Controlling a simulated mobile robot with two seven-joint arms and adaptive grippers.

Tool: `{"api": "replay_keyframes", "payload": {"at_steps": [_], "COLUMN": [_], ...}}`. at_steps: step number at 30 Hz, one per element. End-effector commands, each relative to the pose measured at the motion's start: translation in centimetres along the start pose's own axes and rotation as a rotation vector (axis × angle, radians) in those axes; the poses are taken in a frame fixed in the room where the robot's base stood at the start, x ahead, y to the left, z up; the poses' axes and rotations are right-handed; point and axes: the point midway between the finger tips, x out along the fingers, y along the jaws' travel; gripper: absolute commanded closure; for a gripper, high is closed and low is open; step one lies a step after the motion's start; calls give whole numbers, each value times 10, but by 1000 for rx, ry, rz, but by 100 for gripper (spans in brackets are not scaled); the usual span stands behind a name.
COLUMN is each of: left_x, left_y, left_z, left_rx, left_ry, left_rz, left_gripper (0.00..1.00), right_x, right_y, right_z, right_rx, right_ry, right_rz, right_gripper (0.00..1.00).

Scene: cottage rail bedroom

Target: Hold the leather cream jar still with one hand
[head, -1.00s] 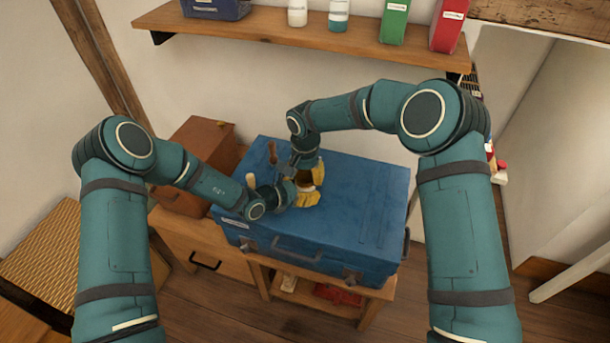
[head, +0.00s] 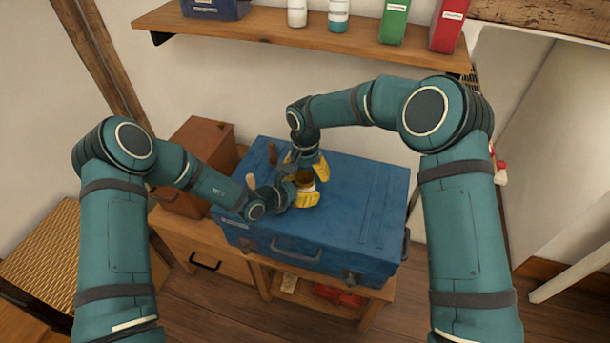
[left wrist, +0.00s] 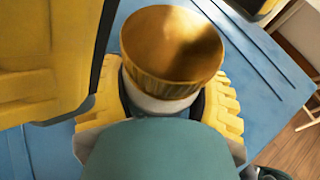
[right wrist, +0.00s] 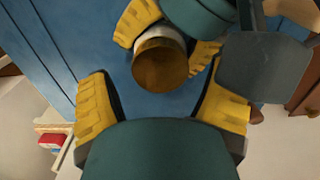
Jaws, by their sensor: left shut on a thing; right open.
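The leather cream jar, with a gold-brown lid and white body, stands upright on the blue case (head: 345,200); its lid (head: 304,179) shows in the head view. My left gripper (left wrist: 165,110) is shut on the jar's body, its yellow fingers on either side below the lid. The lid (left wrist: 172,45) is uncovered in the left wrist view. My right gripper (right wrist: 160,105) is open and empty, its yellow fingers spread wide close to the lid (right wrist: 160,65). In the head view my right gripper (head: 305,162) is just behind and above the jar.
Two upright brown handles, one dark (head: 272,153) and one pale (head: 251,181), stand beside my left gripper. A brown box (head: 195,160) is left of the case. A shelf (head: 290,32) with bottles and boxes hangs behind. The case's right side is clear.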

Motion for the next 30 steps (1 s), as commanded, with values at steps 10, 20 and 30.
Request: {"api": "replay_keyframes", "payload": {"at_steps": [10, 20, 30], "left_x": [0, 0, 0], "left_y": [0, 0, 0], "left_z": [0, 0, 0], "left_rx": [0, 0, 0], "left_ry": [-1, -1, -1], "left_rz": [0, 0, 0], "left_gripper": [100, 100, 100], "right_x": [-34, -58, -52], "right_y": [0, 0, 0], "right_z": [0, 0, 0], "right_rx": [13, 342, 483], "right_ry": [0, 1, -3], "right_rz": [0, -2, 0], "right_gripper": [15, 15, 15]}}
